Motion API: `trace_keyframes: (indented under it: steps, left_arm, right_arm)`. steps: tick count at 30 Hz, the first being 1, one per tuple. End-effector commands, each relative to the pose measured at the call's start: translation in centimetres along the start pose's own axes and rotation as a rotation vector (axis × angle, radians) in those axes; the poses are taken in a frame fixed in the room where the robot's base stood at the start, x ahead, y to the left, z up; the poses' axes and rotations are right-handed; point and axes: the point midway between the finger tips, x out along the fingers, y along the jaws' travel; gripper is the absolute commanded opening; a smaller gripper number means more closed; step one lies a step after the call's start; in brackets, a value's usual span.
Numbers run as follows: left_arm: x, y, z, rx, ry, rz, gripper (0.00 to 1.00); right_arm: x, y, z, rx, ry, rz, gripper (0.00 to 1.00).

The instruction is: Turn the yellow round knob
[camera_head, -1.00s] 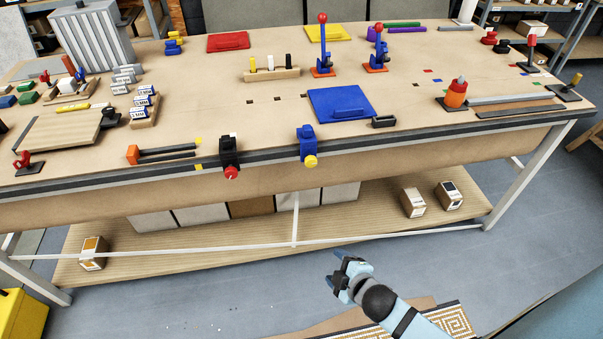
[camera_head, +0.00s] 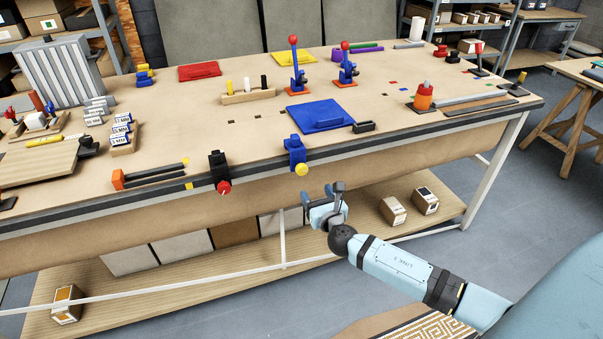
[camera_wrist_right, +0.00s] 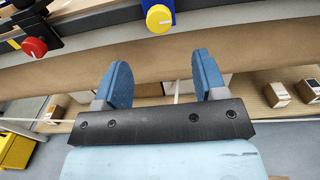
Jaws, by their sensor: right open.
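The yellow round knob (camera_head: 301,169) sits on the front of a blue clamp body (camera_head: 295,150) at the table's front edge. In the right wrist view the yellow knob (camera_wrist_right: 159,18) has a pale line across its face and lies beyond the fingertips, near the top. My right gripper (camera_head: 323,203) is below and a little right of the knob, apart from it. In the wrist view its two blue fingers (camera_wrist_right: 160,80) are spread with nothing between them. My left gripper is not in view.
A red knob (camera_head: 223,187) on a black clamp (camera_head: 219,166) is to the left on the same edge; it also shows in the wrist view (camera_wrist_right: 34,47). A blue panel (camera_head: 320,117) lies behind the yellow knob. Boxes (camera_head: 393,211) stand on the lower shelf (camera_head: 180,279).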

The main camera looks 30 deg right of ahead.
Motion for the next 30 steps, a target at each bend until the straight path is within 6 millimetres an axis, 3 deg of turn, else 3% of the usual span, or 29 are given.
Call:
trace_keyframes:
  steps: [9, 15, 28, 29, 30]
  left_arm:
    - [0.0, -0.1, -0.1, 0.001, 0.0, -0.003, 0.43]
    - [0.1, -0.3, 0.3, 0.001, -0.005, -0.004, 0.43]
    - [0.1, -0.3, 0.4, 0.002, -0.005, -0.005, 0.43]
    - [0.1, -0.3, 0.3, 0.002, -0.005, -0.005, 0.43]
    - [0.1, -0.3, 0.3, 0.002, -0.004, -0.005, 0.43]
  right_arm:
    - [7.0, 0.1, 0.1, 0.004, -0.001, -0.001, 0.65]
    - [9.8, 0.0, 0.0, 0.004, 0.0, 0.0, 0.65]
    - [10.9, 0.1, 0.0, 0.004, 0.001, 0.001, 0.65]
    - [10.9, 0.1, 0.0, 0.004, 0.001, 0.001, 0.63]
    - [10.9, 0.1, 0.0, 0.004, 0.001, 0.001, 0.54]
